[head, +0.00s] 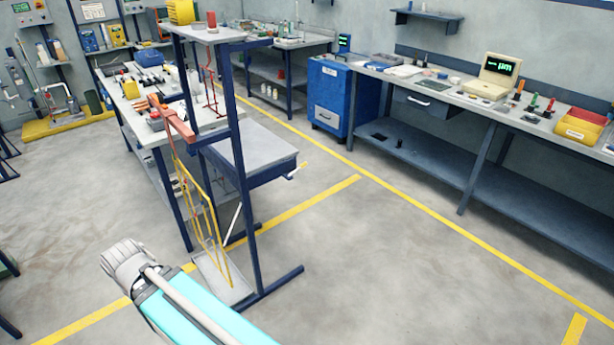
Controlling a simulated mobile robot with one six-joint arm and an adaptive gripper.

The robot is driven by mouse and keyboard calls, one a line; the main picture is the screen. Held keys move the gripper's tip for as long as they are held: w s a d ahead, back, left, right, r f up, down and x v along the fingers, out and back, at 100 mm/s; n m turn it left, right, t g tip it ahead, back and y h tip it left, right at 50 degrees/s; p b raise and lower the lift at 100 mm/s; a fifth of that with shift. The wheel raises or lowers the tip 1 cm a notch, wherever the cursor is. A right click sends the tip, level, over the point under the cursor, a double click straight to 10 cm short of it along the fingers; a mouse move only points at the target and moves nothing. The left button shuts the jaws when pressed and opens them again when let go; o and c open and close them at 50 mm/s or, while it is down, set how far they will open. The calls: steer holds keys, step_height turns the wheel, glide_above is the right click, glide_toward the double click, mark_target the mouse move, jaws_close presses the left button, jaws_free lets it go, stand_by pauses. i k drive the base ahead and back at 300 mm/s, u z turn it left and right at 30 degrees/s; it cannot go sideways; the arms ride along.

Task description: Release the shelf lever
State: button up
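A dark blue rack stand (240,140) is left of centre. A grey-topped shelf (248,146) with a dark blue rim sticks out from its side, level. A small pale lever (297,171) shows at the shelf's right front corner; its exact setting is too small to tell. My arm, teal with a grey ribbed end, reaches in from the bottom and ends well short of the shelf and lever. No gripper fingers show, so I cannot see whether my gripper holds anything.
A yellow wire rack (200,205) hangs on the stand's left side, below a red-orange bar (173,118). A grey tray (222,278) lies beneath it. A cluttered bench stands behind. The floor right of the stand is clear up to the long blue workbench (440,170).

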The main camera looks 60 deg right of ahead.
mark_target(304, 164)
steer(key=k, duration=0.4)
steer(key=z, duration=1.45)
steer(key=i, duration=0.5)
steer(key=z, duration=0.1)
